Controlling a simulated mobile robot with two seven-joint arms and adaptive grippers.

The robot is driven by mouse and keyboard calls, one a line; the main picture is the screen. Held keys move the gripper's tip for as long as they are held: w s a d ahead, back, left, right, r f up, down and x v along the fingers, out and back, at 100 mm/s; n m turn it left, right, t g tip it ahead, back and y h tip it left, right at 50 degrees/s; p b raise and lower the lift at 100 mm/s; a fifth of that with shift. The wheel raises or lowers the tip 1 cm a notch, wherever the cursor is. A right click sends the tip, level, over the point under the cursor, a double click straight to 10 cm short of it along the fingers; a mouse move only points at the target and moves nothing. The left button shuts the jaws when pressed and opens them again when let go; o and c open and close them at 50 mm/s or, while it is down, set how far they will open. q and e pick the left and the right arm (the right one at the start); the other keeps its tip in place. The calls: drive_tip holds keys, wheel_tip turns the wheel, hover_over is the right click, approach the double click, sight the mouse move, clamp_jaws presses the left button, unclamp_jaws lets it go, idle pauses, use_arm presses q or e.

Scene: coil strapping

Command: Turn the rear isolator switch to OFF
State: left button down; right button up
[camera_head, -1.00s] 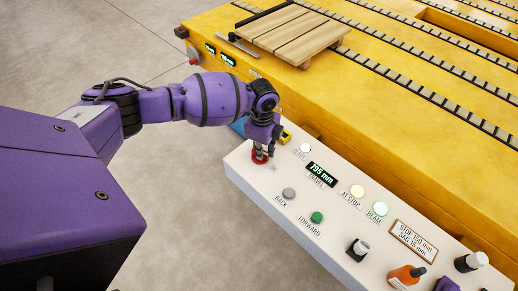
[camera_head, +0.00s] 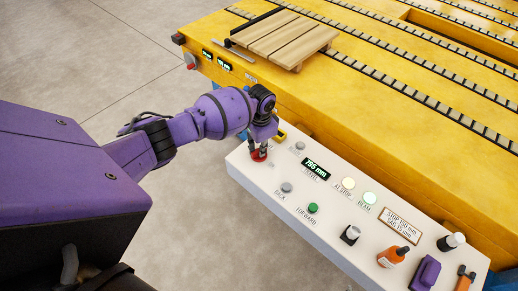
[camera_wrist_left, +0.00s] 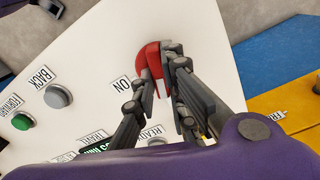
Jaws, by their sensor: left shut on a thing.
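The isolator switch has a red rotary handle (camera_head: 258,156) at the far left corner of the white control panel (camera_head: 243,172). My left gripper (camera_head: 260,147) reaches down onto it from above and is shut on it. In the left wrist view the red handle (camera_wrist_left: 151,64) sits between the two dark fingers of the gripper (camera_wrist_left: 154,68). An ON label (camera_wrist_left: 124,83) shows beside the handle. The fingers cover part of the handle, so its exact angle is hard to tell. My right gripper is not in view.
The panel also holds a grey BACK button (camera_head: 286,188), a green FORWARD button (camera_head: 313,208), a display reading 795 mm (camera_head: 316,169) and two lamps. An orange bottle (camera_head: 392,256) and a purple object (camera_head: 425,273) stand at its right. The yellow conveyor (camera_head: 340,110) lies behind.

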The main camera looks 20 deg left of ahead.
use_arm(q)
drive_tip(key=shift+w+r+n+p, duration=0.15)
drive_tip(key=shift+n+p, duration=0.3)
drive_tip(key=shift+n, duration=1.25)
drive_tip(key=c, duration=1.8)
unclamp_jaws()
wheel_tip(320, 180, up, 12)
